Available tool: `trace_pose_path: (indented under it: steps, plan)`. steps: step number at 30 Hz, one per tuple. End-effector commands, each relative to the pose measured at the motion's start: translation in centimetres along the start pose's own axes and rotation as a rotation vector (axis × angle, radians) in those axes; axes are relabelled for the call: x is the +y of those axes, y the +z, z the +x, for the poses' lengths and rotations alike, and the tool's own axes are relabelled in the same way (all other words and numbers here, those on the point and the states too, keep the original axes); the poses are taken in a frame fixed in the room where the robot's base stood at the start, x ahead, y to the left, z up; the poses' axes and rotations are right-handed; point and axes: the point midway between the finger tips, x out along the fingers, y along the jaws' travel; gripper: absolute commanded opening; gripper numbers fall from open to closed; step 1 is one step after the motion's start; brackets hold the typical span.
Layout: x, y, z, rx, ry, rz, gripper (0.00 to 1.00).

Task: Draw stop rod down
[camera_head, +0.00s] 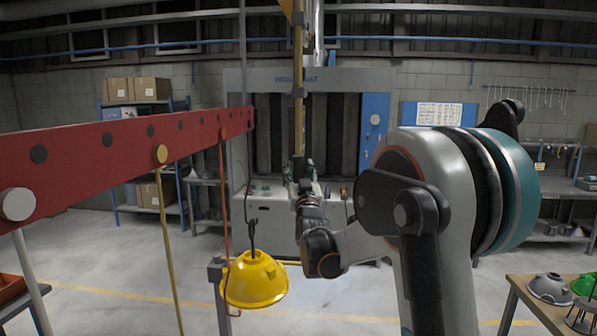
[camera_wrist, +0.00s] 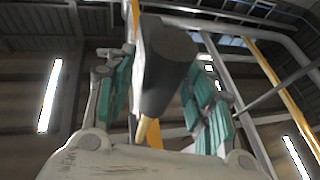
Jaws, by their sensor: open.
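A long yellow rod (camera_head: 298,110) hangs upright in the middle of the head view, down to my gripper (camera_head: 303,168); it appears to be the stop rod, though no label shows. In the wrist view, a thick dark grip (camera_wrist: 165,65) with a short yellow end below it stands between the teal finger pads of my gripper (camera_wrist: 168,95). The fingers are open, one on either side of the grip. A gap shows on the right; contact on the left is unclear. The rod's lower end is hidden by my gripper in the head view.
A red beam (camera_head: 110,142) crosses the left, with a thin yellow rod (camera_head: 170,240) and others hanging from it. A yellow hood (camera_head: 254,279) hangs left of my arm. A grey machine (camera_head: 270,215) stands behind; a bench (camera_head: 535,300) with hoods is at lower right.

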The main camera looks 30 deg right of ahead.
Motion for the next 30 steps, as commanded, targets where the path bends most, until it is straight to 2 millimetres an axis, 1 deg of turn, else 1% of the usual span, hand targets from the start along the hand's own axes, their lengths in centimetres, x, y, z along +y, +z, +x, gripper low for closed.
trace_pose_path:
  steps: [4, 5, 6, 8, 9, 10, 11, 16, 20, 23, 30]
  plan:
    - [0.0, 0.0, 0.0, 0.000, 0.000, 0.000, 0.49]
    - [0.0, 0.0, 0.0, 0.000, 0.000, 0.000, 0.42]
    - [0.0, 0.0, 0.0, 0.000, 0.000, 0.000, 0.33]
    - [0.0, 0.0, 0.0, 0.000, 0.000, 0.000, 0.20]
    - [0.0, 0.0, 0.0, 0.000, 0.000, 0.000, 0.10]
    - [0.0, 0.0, 0.0, 0.000, 0.000, 0.000, 0.04]
    - [0.0, 0.0, 0.0, 0.000, 0.000, 0.000, 0.00]
    - [0.0, 0.1, -0.1, 0.000, 0.000, 0.000, 0.00]
    - [0.0, 0.9, -0.4, 0.000, 0.000, 0.000, 0.00]
    - [0.0, 2.0, -0.8, 0.000, 0.000, 0.000, 0.00]
    - [0.0, 5.2, -2.2, 0.000, 0.000, 0.000, 0.00]
